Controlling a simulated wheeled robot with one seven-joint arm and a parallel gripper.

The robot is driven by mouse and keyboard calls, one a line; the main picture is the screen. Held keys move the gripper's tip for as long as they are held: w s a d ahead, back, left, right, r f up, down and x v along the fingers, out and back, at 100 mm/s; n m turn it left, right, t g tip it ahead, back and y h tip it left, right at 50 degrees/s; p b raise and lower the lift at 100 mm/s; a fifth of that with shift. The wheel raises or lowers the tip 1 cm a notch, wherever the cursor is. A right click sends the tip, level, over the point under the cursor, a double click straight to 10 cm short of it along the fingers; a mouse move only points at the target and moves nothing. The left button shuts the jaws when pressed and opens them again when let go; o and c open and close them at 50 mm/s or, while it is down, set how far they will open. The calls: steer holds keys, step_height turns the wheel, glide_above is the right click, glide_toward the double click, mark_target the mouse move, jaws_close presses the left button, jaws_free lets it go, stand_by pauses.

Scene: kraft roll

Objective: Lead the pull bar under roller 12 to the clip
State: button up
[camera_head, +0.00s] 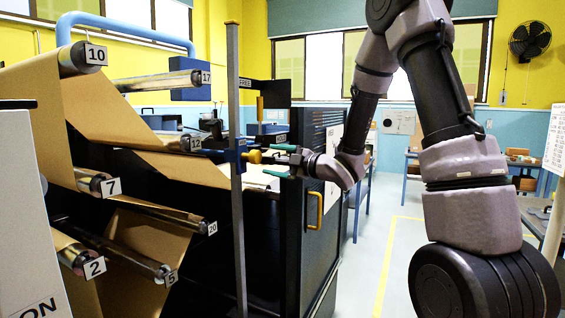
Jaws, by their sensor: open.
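Roller 12, marked by its tag (195,144), sits left of the grey upright post, with a brown kraft web (105,110) coming down to it from roller 10 (80,60). My gripper (280,161) is open, its two teal fingertips pointing left just right of the post. A yellow knob (254,157) on a blue block (230,155) at the post is in front of the fingertips. I cannot tell whether they touch it. I cannot clearly make out the pull bar or the clip; a "FREE" sign (244,83) stands above.
Rollers 7 (95,182), 2 (80,260), 5 (150,268) and 20 (190,218) lie low on the left. The grey post (237,230) rises close to my gripper. A dark cabinet (300,240) with a yellow handle stands below.

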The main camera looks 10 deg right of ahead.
mark_target(259, 157)
steer(key=shift+x, duration=3.9)
jaws_close()
steer(key=shift+w+d, duration=0.15)
steer(key=shift+o, duration=1.1)
jaws_free()
steer(key=w+d+v, duration=0.1)
steer(key=v, duration=0.8)
